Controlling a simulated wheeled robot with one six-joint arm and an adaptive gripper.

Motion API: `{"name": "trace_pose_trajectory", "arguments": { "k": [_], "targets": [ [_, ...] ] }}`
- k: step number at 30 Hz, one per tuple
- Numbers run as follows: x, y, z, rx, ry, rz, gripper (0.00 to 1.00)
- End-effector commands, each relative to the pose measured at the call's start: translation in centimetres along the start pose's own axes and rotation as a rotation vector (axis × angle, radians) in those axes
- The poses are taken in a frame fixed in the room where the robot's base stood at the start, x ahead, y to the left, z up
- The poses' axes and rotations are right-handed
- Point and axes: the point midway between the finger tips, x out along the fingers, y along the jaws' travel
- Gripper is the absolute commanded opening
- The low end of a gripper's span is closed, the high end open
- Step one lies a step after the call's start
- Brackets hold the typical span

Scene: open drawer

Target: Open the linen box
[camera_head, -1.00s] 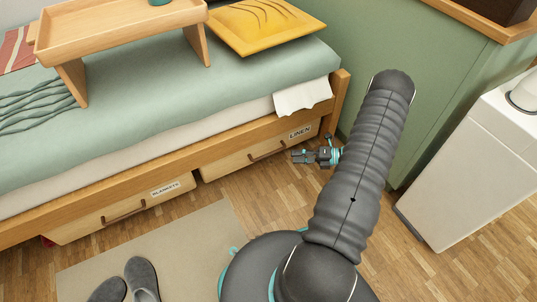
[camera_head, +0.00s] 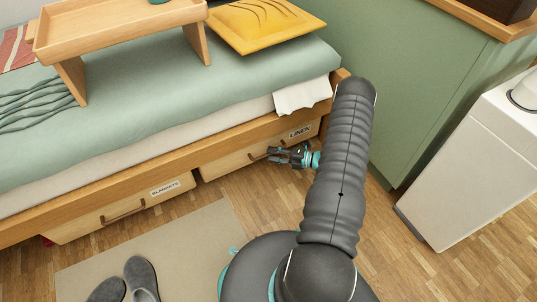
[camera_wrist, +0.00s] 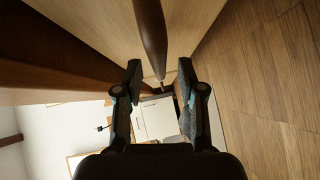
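The linen box (camera_head: 222,166) is a pale wooden drawer under the bed, marked LINEN, and looks shut. Its dark brown bar handle (camera_head: 257,156) sits on the front and is partly hidden by my gripper (camera_head: 273,155). In the wrist view the handle (camera_wrist: 151,35) is a rounded brown bar running from the top towards the space between my fingertips (camera_wrist: 159,75). The fingers are apart, one on each side of the bar's line, with gaps visible. I cannot tell whether either finger touches it.
The blankets box (camera_head: 82,225) is beside it on the left under the bed (camera_head: 110,186). A beige rug (camera_head: 190,235) with grey slippers (camera_head: 142,278) lies in front. A white cabinet (camera_head: 470,165) stands right. Wooden floor near the linen box is bare.

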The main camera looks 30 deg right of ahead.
Motion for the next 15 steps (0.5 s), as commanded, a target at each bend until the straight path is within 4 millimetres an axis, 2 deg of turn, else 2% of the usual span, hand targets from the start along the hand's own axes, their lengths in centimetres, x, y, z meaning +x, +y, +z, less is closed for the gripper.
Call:
{"name": "trace_pose_trajectory", "arguments": {
  "k": [3,6,15],
  "targets": [
    [1.5,0.0,0.0,-0.001,0.002,0.000,0.39],
    [2.1,0.0,0.0,-0.001,0.001,0.000,0.39],
    [2.6,0.0,0.0,-0.001,0.000,0.000,0.39]
  ]
}}
